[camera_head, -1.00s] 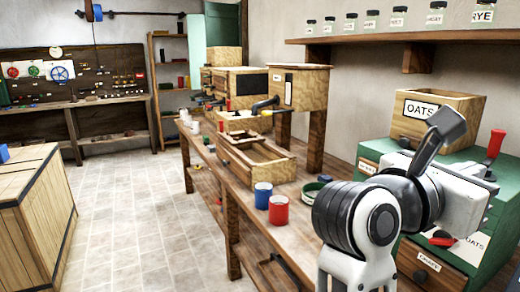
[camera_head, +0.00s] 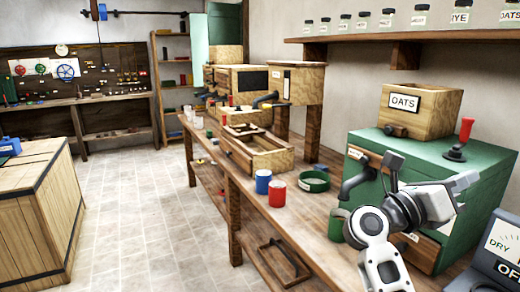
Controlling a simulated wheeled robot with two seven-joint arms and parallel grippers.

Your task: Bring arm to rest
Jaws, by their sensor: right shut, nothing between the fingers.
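My right arm comes in from the bottom right. Its gripper (camera_head: 464,182) is shut and empty, in front of the green mill (camera_head: 480,178) and overlapping part of its front in the picture. I cannot tell how close it is to the mill. A wooden hopper labelled OATS (camera_head: 425,112) sits on top of the mill. A dark spout (camera_head: 362,178) sticks out from the mill's front, above a green cup (camera_head: 337,226) on the bench. My left gripper is not in view.
A long wooden bench (camera_head: 325,228) holds a blue cup (camera_head: 263,182), a red cup (camera_head: 277,194) and a green ring-shaped dish (camera_head: 314,182). A lever with a red knob (camera_head: 466,130) stands on the mill. A wooden crate (camera_head: 40,215) is at left; the tiled floor between is clear.

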